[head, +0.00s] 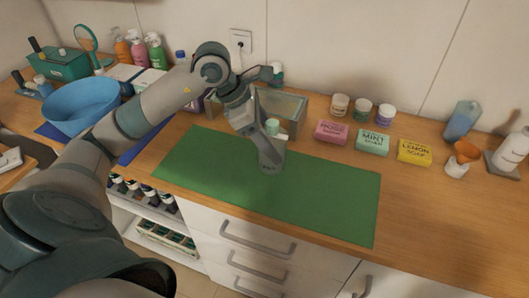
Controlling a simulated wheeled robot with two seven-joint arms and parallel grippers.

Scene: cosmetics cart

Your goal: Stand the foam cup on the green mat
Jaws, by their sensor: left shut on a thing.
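The green mat (325,203) lies flat on the wooden counter. My left gripper (270,137) reaches in from the left and points down over the middle of the mat. It is shut on a grey, cup-like thing (271,157), which seems to be the foam cup. The cup looks close to upright, with its lower end at or just above the mat; I cannot tell if it touches. The gripper hides part of its upper end. My right gripper is not in view.
Soap boxes in pink (331,132), mint (372,142) and yellow (414,152) line the back right, with several jars behind. A blue bowl (80,106) is at left. The mat's right part is clear.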

